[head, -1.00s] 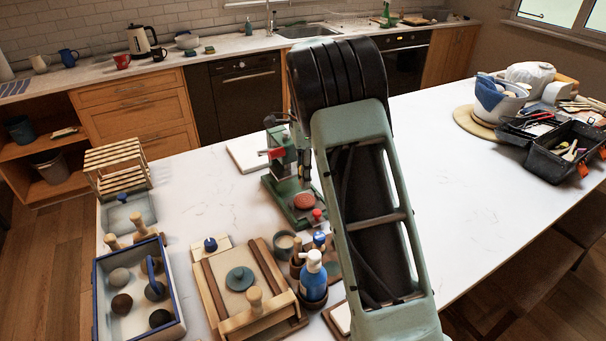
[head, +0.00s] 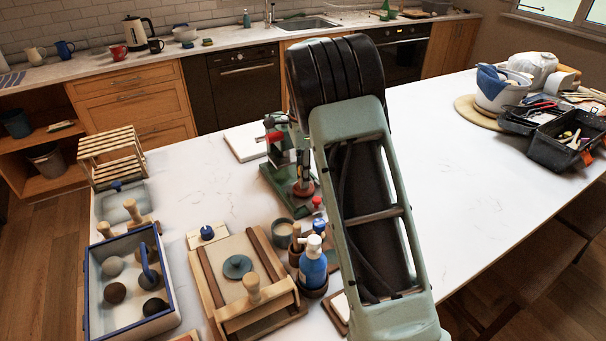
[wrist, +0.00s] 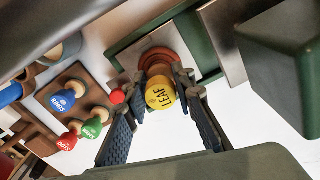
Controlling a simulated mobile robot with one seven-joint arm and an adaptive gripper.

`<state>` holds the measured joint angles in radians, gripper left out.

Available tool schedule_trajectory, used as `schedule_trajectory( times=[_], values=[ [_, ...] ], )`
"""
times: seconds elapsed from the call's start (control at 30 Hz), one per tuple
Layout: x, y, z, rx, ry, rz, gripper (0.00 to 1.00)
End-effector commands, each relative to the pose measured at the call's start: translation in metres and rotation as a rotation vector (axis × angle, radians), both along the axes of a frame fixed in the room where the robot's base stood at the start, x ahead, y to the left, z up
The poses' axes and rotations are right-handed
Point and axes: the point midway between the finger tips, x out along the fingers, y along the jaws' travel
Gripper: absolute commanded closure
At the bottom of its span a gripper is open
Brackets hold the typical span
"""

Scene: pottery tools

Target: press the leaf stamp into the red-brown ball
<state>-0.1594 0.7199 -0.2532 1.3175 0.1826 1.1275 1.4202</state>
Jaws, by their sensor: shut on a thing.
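The leaf stamp (wrist: 161,94) has a yellow top marked LEAF and shows in the wrist view between the two fingers of my gripper (wrist: 160,84), which is shut on it. The red-brown ball (wrist: 156,53) shows as a rounded rim just beyond the stamp, which covers most of it. The stamp appears to be over the ball and touching or very close; the contact itself is hidden. In the head view the ball (head: 303,192) sits on the green press's base (head: 282,190). My arm hides much of the gripper there.
The wrist view shows a wooden holder with stamps, one a blue RINGS stamp (wrist: 63,100), beside a red knob (wrist: 117,96). A blue bottle (head: 313,266), a wooden board (head: 210,285) and a blue-rimmed tray (head: 92,290) stand front left.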

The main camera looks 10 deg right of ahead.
Motion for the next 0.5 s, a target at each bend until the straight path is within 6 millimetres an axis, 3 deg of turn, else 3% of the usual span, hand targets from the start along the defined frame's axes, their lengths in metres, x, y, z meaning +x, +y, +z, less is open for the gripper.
schedule_trajectory(
  times=[0.5],
  values=[
    [-0.0001, 0.0001, -0.0076, 0.0, 0.0, 0.0, 0.97]
  ],
)
